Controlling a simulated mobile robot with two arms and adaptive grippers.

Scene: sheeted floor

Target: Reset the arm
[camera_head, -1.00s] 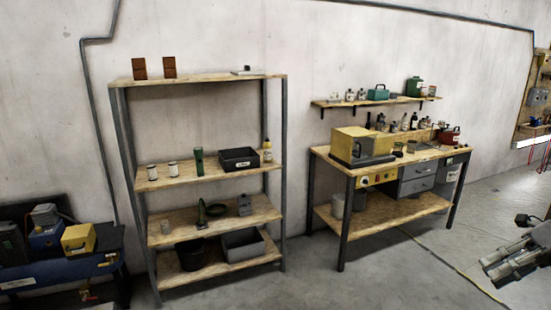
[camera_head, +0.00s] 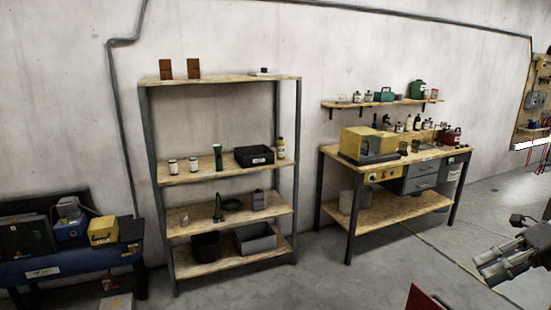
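My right gripper (camera_head: 492,268) shows at the right edge of the head view, above the open floor. Its fingers point left and down. They lie close together in this view, and I cannot tell whether they are open or shut. I see nothing held in it. My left gripper is not in view.
A shelf rack (camera_head: 222,178) with cans, bins and bottles stands against the wall. A workbench (camera_head: 407,203) with a yellow machine (camera_head: 368,143) stands right of it. A blue bench (camera_head: 70,262) is at lower left. A red object (camera_head: 425,299) shows at the bottom edge.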

